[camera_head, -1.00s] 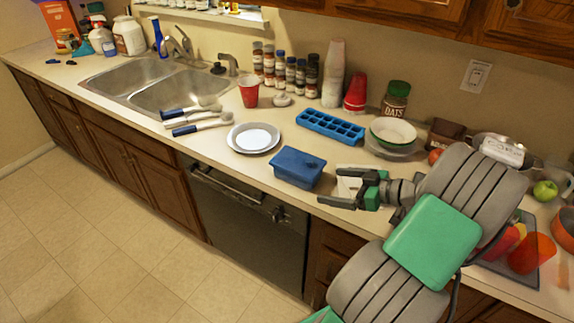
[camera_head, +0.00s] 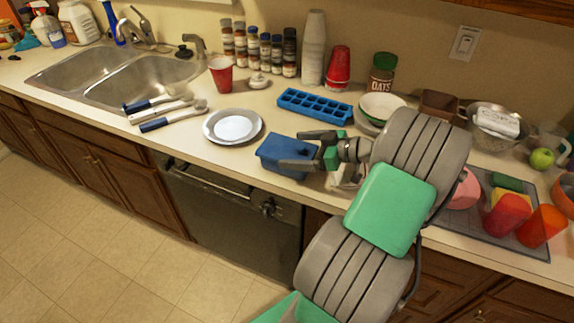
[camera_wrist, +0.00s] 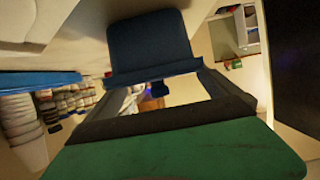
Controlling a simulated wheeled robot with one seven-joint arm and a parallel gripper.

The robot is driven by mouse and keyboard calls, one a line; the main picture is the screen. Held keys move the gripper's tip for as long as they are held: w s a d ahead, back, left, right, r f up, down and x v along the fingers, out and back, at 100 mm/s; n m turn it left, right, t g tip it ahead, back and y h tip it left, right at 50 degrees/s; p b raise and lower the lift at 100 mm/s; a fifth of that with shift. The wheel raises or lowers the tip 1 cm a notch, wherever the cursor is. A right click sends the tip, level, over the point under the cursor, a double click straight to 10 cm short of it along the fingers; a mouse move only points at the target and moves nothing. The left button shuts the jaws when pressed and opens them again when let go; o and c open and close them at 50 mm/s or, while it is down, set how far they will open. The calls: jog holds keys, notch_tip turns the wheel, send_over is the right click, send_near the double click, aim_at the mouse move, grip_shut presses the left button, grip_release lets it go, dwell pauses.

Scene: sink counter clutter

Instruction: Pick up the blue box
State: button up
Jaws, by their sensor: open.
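The blue box (camera_head: 278,158) is a lidded rectangular tub near the front edge of the counter, right of the white plate. In the wrist view the blue box (camera_wrist: 150,45) shows dark blue ahead of the jaws. My gripper (camera_head: 290,150) comes in from the right and is open. In the head view its two fingers overlap the right part of the box, one toward the back and one toward the front. I cannot tell whether either finger touches it. The gripper also shows in the wrist view (camera_wrist: 165,92), with no object clearly held.
A white plate (camera_head: 233,126) lies left of the box. A blue ice tray (camera_head: 314,105) lies behind it, and bowls (camera_head: 382,107) stand behind my wrist. Utensils (camera_head: 165,112) lie by the sink (camera_head: 120,75). The counter's front edge is close to the box.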

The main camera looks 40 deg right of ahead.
aim_at(287, 148)
jog(key=p+x, duration=0.1)
jog(key=x, duration=0.2)
jog(key=shift+w+a, duration=0.1)
jog(key=shift+w, duration=0.15)
jog(key=c, duration=1)
jog(key=shift+c, duration=0.6)
